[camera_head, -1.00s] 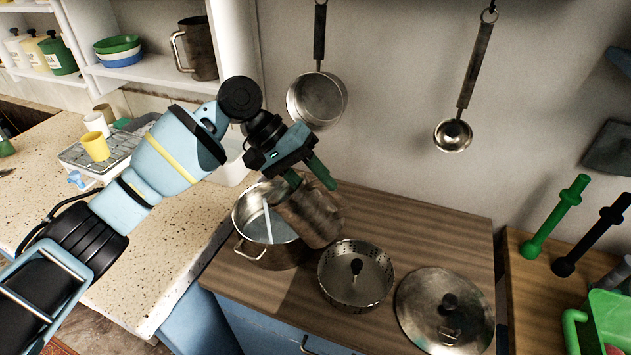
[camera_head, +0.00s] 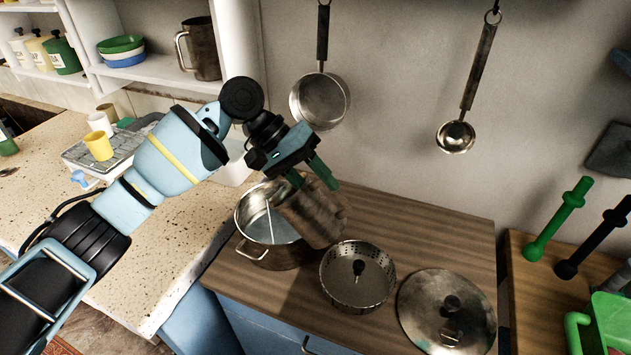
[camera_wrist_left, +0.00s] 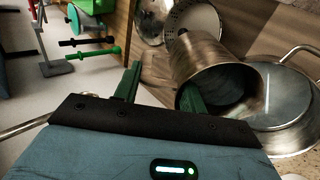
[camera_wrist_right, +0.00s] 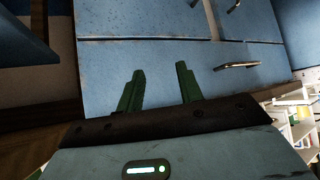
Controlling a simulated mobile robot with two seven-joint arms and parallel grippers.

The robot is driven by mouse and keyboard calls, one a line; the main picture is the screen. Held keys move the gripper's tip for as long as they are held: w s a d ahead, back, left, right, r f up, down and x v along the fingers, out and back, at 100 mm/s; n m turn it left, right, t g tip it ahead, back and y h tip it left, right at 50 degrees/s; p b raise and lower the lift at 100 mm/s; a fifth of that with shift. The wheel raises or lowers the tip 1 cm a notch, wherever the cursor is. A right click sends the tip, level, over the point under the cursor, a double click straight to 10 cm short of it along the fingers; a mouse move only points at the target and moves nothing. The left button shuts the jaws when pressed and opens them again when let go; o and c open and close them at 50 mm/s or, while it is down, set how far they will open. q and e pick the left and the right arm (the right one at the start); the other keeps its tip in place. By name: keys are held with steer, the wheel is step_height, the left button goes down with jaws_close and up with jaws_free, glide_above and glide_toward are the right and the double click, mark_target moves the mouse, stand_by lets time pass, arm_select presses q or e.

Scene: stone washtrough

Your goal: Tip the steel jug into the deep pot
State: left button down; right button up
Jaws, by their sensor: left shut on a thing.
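The steel jug (camera_head: 318,218) is held tilted over the right rim of the deep pot (camera_head: 284,257), its mouth toward the pot. A thin pale stream (camera_head: 269,222) runs down inside the pot, where liquid shows. My left gripper (camera_head: 308,174) is shut on the jug from above. In the left wrist view the jug (camera_wrist_left: 205,58) leans with its open mouth toward the pot (camera_wrist_left: 298,130); the exact grip is partly hidden. My right gripper (camera_wrist_right: 160,88) shows only in its own wrist view, open and empty, before blue cabinet fronts.
A perforated strainer (camera_head: 345,290) stands right of the pot, with a steel lid (camera_head: 440,318) beyond it. A pan (camera_head: 320,100) and a ladle (camera_head: 456,136) hang on the wall. The wooden top (camera_head: 420,225) behind strainer and lid is clear.

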arm_select(q)
steer(key=shift+w+a+r+h, duration=0.15)
steer(key=shift+a+h, duration=0.35)
stand_by(2.0)
steer(key=shift+w+a+g+h, duration=0.15)
steer(key=shift+a+g+h, duration=0.15)
steer(key=shift+a+h, duration=0.3)
stand_by(1.2)
